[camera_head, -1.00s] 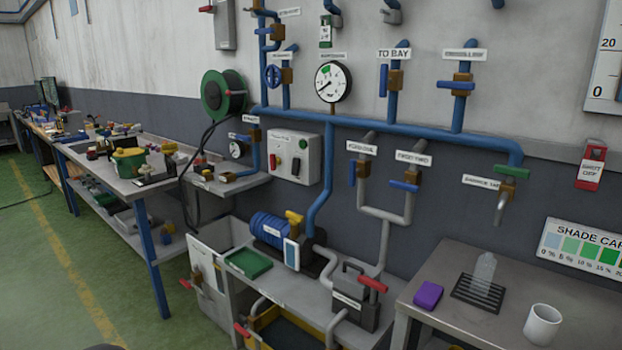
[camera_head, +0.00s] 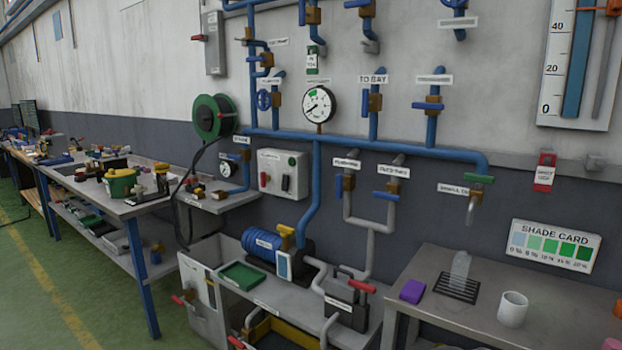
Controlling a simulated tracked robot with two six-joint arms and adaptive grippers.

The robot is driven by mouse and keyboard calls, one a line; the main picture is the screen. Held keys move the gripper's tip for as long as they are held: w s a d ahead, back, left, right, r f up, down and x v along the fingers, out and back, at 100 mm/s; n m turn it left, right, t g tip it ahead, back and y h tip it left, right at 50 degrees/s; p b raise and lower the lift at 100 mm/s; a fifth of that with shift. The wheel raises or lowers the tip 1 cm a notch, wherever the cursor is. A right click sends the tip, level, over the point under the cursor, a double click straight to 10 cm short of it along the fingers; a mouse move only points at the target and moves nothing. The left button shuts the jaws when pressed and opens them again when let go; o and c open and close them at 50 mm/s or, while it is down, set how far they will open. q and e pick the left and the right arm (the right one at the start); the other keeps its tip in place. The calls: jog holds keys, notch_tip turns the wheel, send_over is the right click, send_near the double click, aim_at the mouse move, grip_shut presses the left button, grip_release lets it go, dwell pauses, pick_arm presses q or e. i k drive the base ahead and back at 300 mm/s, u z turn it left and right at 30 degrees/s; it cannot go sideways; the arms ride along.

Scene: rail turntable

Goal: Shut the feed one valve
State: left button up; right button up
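The feed one valve (camera_head: 348,184) is a brass body on the left branch of a grey forked pipe under the blue main pipe. Its blue lever (camera_head: 339,187) points up and down, in line with the pipe. Its label (camera_head: 346,163) is above it and too small to read clearly now. To its right is the similar feed two valve (camera_head: 392,186), whose blue lever (camera_head: 386,196) lies level across the pipe. Neither of my grippers is in view, and nothing touches these valves.
A pump (camera_head: 275,247) and a grey box with a red handle (camera_head: 346,297) stand on the low bench below. A right table holds a purple block (camera_head: 412,290), a clear bottle (camera_head: 460,269) and a white mug (camera_head: 512,309). A control box (camera_head: 283,173) hangs left of the valves.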

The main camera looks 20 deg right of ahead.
aim_at(340, 185)
jog(key=u, duration=0.15)
jog(key=i, duration=1.05)
jog(key=z, duration=0.5)
jog(key=i, duration=0.9)
jog(key=z, duration=0.75)
jog(key=k, duration=0.7)
jog(key=z, duration=0.25)
jog(key=i, duration=0.75)
jog(key=u, duration=0.1)
